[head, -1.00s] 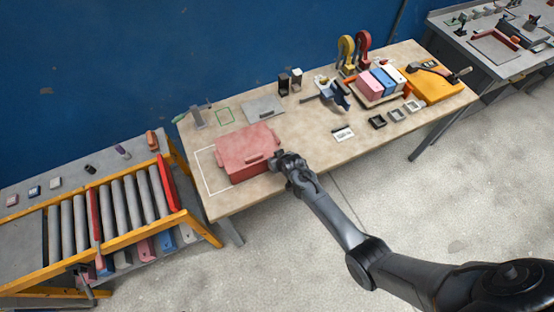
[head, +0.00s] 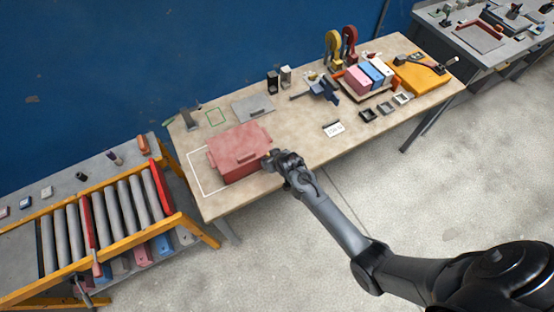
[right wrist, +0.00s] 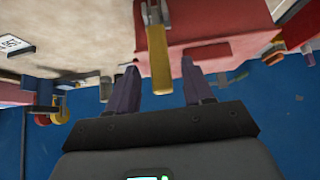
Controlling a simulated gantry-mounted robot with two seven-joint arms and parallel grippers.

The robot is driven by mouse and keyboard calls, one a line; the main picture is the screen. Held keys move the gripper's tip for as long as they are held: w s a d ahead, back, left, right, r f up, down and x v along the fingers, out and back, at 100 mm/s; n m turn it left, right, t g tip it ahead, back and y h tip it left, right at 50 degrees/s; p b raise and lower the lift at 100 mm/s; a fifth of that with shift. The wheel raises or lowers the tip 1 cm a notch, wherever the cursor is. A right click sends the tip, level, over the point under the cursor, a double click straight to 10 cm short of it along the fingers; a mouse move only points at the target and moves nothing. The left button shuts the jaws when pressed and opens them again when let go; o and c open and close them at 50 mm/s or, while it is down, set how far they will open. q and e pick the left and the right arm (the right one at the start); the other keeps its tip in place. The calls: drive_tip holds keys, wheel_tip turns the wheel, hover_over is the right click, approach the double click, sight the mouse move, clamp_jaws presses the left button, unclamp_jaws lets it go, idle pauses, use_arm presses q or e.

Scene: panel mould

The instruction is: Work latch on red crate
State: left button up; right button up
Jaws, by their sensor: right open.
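The red crate (head: 240,150) sits closed on the left part of the wooden workbench, and its red wall (right wrist: 205,22) fills the upper middle of the right wrist view. A yellow latch lever (right wrist: 158,45) sticks out from the crate's side, with a grey metal piece at its base. My right gripper (head: 268,159) is at the crate's right end. In the right wrist view my right gripper (right wrist: 160,72) is open, one dark finger on each side of the lever, with visible gaps. My left gripper is not in view.
A grey flat plate (head: 253,108) lies behind the crate. A white outline (head: 203,184) marks the bench at the crate's left. A roller conveyor (head: 110,220) stands left of the bench. A white label card (head: 334,129) and small trays (head: 385,108) lie further right.

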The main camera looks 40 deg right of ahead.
drive_tip(key=v, duration=0.6)
drive_tip(key=shift+s, duration=0.15)
drive_tip(key=shift+r, duration=0.15)
idle(0.3)
